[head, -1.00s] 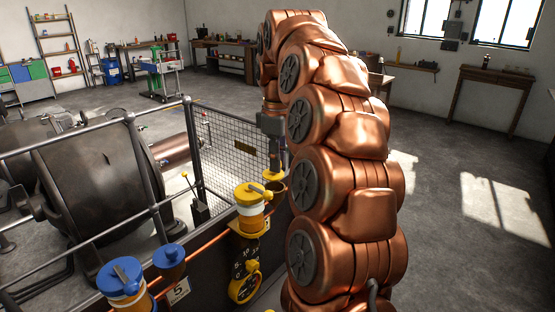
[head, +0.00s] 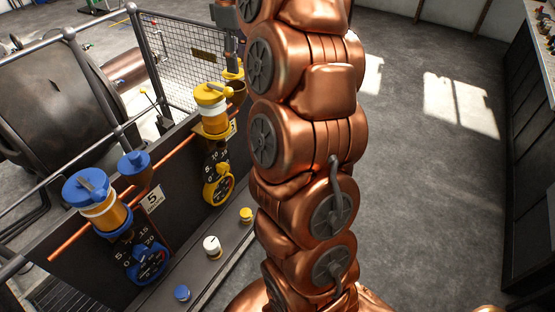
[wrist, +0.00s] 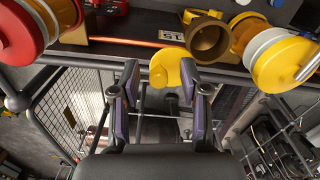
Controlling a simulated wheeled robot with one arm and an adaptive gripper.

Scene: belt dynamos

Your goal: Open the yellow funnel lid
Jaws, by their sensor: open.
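The yellow funnel lid (wrist: 165,68) is a round yellow disc in the wrist view, lying between the two fingertips of my gripper (wrist: 160,82). My gripper is open, and I cannot tell whether either finger touches the lid. The funnel (wrist: 208,40) is just right of the lid, and its brown mouth shows uncovered. In the head view the lid (head: 232,73) is a small yellow patch beside the funnel (head: 238,88), next to the yellow-capped canister (head: 211,108). My gripper fingers are not clearly visible there.
A wire mesh fence (head: 190,57) and railing stand behind the funnel. A blue-capped canister (head: 97,200) and blue-lidded funnel (head: 135,165) are at the left. A red canister (wrist: 22,33) is at the wrist view's upper left. Open floor (head: 430,200) lies to the right.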

